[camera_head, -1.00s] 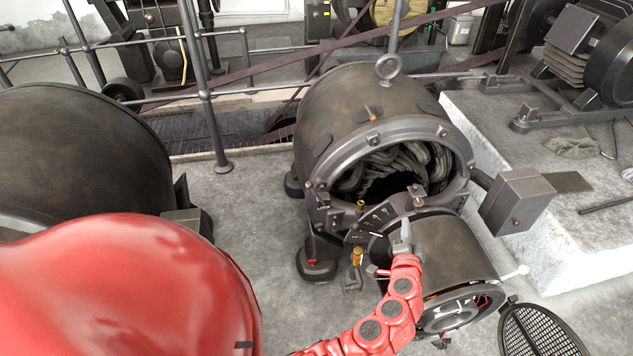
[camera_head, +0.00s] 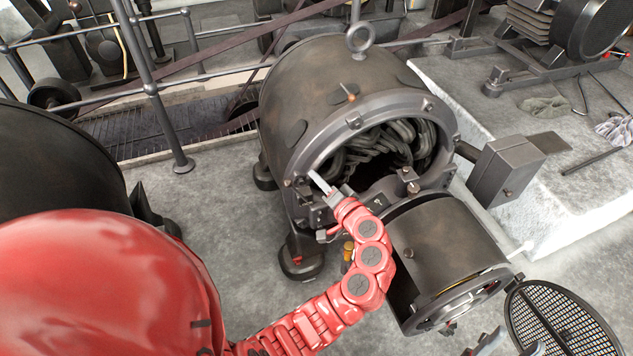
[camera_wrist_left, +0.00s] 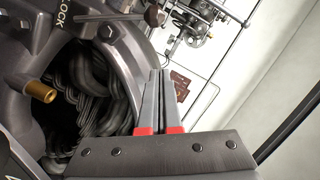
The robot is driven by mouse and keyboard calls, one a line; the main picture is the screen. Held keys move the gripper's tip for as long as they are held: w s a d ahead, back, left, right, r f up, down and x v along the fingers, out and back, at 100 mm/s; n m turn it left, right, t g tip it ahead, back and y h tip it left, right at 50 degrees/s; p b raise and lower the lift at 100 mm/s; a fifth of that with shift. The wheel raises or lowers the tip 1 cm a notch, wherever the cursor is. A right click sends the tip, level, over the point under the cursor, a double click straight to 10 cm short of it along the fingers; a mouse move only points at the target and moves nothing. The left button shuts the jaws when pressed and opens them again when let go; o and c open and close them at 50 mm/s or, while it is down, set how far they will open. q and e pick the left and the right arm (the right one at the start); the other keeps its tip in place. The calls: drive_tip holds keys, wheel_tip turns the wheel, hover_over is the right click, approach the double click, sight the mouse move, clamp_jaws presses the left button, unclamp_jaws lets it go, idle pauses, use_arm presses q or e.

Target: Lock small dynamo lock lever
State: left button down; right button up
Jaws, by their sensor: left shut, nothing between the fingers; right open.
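The small dynamo (camera_head: 455,240) is a dark cylinder mounted at the lower front right of the large dynamo (camera_head: 300,85). My left gripper (camera_head: 319,182) is shut and empty, by the lower left of the large dynamo's open rim. Its closed fingers also show in the left wrist view (camera_wrist_left: 158,95), beside the rim. A brass-tipped handle (camera_head: 348,250), which may be the lock lever, stands just below my left arm. A brass knob (camera_wrist_left: 40,91) shows in the left wrist view near a "LOCK" marking (camera_wrist_left: 62,14). My arm hides much of the bracket. My right gripper (camera_head: 512,347) is open at the bottom edge.
A round mesh cover (camera_head: 556,318) stands at the lower right. A grey box (camera_head: 505,168) juts out right of the large dynamo, near a concrete plinth (camera_head: 465,100). Railings (camera_head: 160,110) run along the left and back.

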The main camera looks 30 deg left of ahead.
sight(290, 182)
use_arm(q)
drive_tip(key=a+f+b, duration=0.1)
drive_tip(key=a+f, duration=0.1)
drive_tip(key=a, duration=0.4)
drive_tip(key=shift+s+f, duration=0.25)
drive_tip(key=shift+f, duration=0.1)
drive_tip(key=n+b, duration=0.1)
drive_tip(key=s+a+b, duration=0.1)
drive_tip(key=shift+s+a+f+n+h+b, duration=0.1)
drive_tip(key=shift+s+f+n+h+b, duration=0.2)
drive_tip(key=shift+f+n+b, duration=0.1)
drive_tip(key=shift+w+r, duration=0.1)
